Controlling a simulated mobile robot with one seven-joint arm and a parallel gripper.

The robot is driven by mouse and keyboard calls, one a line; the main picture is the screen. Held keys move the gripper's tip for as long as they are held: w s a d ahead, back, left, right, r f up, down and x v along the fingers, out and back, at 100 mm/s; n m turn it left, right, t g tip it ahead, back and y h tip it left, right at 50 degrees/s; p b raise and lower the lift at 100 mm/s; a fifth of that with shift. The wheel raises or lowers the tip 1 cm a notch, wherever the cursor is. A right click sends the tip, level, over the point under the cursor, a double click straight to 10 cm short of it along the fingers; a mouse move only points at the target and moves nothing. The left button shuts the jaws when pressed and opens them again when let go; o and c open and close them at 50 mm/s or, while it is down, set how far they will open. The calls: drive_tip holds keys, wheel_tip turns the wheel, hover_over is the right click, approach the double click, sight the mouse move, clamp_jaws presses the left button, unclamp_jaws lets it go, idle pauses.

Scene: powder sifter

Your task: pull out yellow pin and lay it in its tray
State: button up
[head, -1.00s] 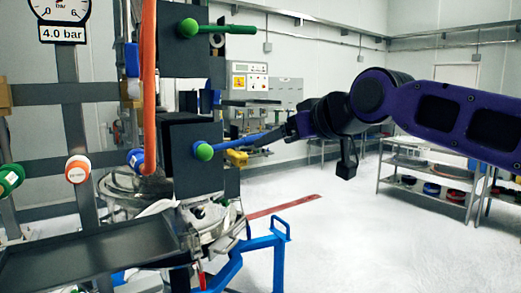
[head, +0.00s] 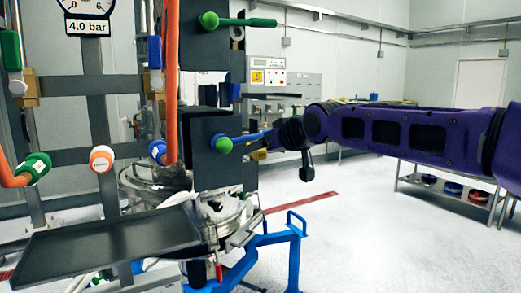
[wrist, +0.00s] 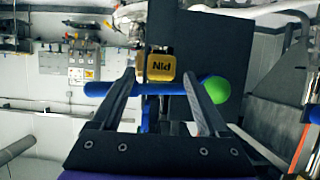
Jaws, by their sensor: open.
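The yellow pin's block (wrist: 161,68), lettered PIN, shows just beyond my gripper's fingertips (wrist: 159,74) in the wrist view. In the head view a small yellow part of it (head: 259,154) shows below a blue handle. My gripper (head: 271,141) is open, and nothing is seen held between its fingers. The blue handle (wrist: 160,88) with a green ball end (wrist: 216,89) crosses the picture at the fingers; whether they touch it I cannot tell. A black flat tray (head: 110,243) sits at lower left in the head view; whether it is the pin's tray I cannot tell.
Black plates (head: 206,95) stand left of my gripper, with another green-ended handle (head: 238,21) above. An orange hose (head: 171,85) hangs before the frame. A blue tubular stand (head: 290,255) is below. Open floor (head: 390,235) lies to the right.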

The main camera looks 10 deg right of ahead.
drive_tip(key=shift+x, duration=0.8)
clamp_jaws()
drive_tip(key=s+d+b, duration=0.2)
drive_tip(key=s+b, duration=0.1)
drive_tip(key=s, duration=0.5)
drive_tip(key=shift+s+d, duration=0.35)
drive_tip(key=shift+d, duration=0.05)
idle(3.3)
drive_tip(key=shift+s+d+b, duration=0.15)
drive_tip(key=shift+s+d, duration=0.15)
drive_tip(key=shift+s, duration=0.65)
drive_tip(key=shift+s+d+b, duration=0.2)
drive_tip(key=shift+s+d, duration=0.1)
drive_tip(key=shift+s, duration=0.6)
drive_tip(key=shift+s+d+b, duration=0.15)
drive_tip(key=shift+s+d, duration=0.15)
drive_tip(key=shift+s, duration=0.65)
drive_tip(key=shift+r, duration=0.1)
